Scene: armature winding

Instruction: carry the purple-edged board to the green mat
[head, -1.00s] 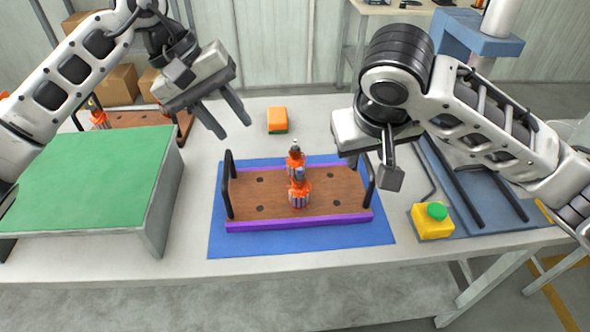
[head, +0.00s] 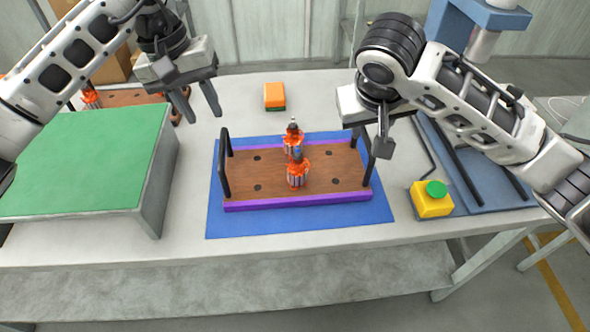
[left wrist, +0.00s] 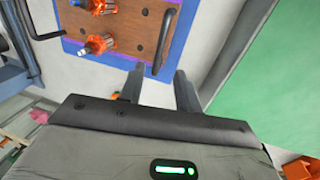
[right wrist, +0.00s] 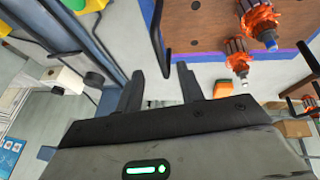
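The purple-edged board (head: 335,184) is brown with a black handle at each end and lies on a blue mat (head: 300,226). Two orange-and-grey armatures (head: 297,171) stand on it. The green mat (head: 85,160) lies on a raised stand at the left. My left gripper (head: 195,106) is open and empty, above the table behind and left of the board's left handle (head: 224,163). My right gripper (head: 378,150) is beside the right handle (head: 363,157). The right wrist view shows its fingers (right wrist: 158,88) apart, with the handle (right wrist: 158,38) beyond the tips, not between them.
An orange-and-green block (head: 274,97) lies behind the board. A yellow box with a green button (head: 432,200) stands at the right, in front of a blue fixture (head: 480,190). Another brown board (head: 135,97) is at the back left. Bare table separates the blue mat from the green stand.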

